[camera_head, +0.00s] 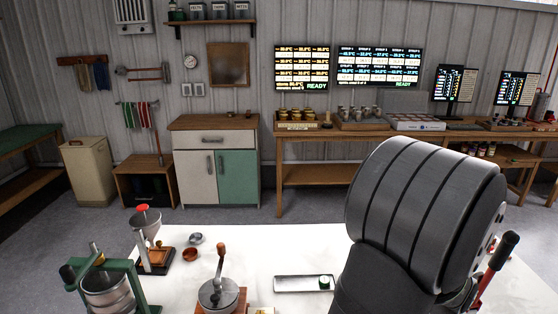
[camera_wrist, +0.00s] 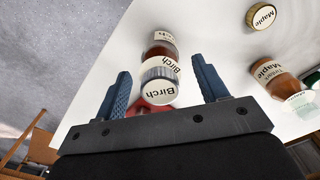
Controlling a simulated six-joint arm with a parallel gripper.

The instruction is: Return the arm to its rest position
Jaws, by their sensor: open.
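My gripper (camera_wrist: 163,82) shows in the wrist view with its two blue fingers spread apart and nothing clamped between them. An amber bottle with a Birch label (camera_wrist: 160,68) stands in line with the gap between the fingers. I cannot tell how far it is from the fingertips. My dark arm (camera_head: 425,210) fills the right of the head view, bent over the white table (camera_head: 245,255). The fingers are hidden in the head view.
In the wrist view, a Maple bottle (camera_wrist: 275,77) and a Maple lid (camera_wrist: 262,16) lie to the right. In the head view, a hand grinder (camera_head: 219,290), a green-framed press (camera_head: 108,288), a funnel stand (camera_head: 150,245) and a tray (camera_head: 292,284) occupy the table.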

